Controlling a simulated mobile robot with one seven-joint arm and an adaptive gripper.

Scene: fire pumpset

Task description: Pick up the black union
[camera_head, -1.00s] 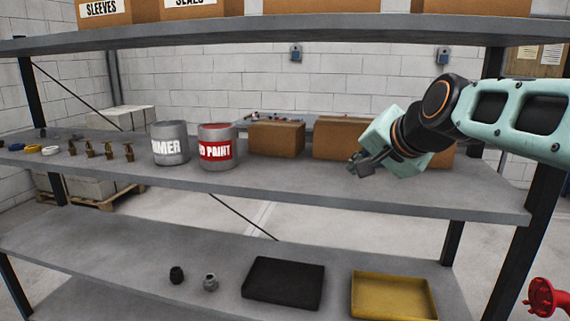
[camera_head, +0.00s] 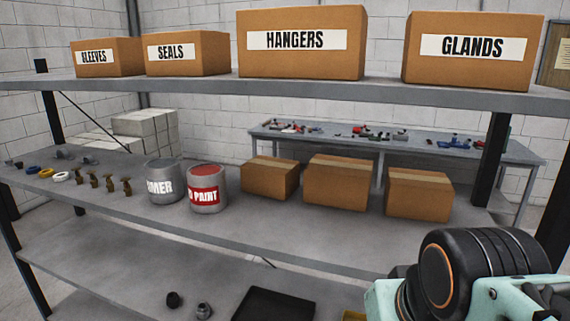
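A small black fitting (camera_head: 173,299), which looks like the black union, stands on the lower shelf near the bottom edge of the head view. A similar grey metal fitting (camera_head: 204,309) stands just right of it, apart from it and partly cut off by the frame edge. My arm reaches in at the lower right. My gripper's fingers are below the frame and not visible, so its distance from the black fitting cannot be seen.
A black tray (camera_head: 272,306) lies right of the fittings, with a sliver of a yellow tray (camera_head: 354,315) beyond it. The middle shelf (camera_head: 300,235) above holds paint cans (camera_head: 207,189), brass parts (camera_head: 108,183) and cardboard boxes (camera_head: 338,184). Labelled boxes (camera_head: 303,42) fill the top shelf.

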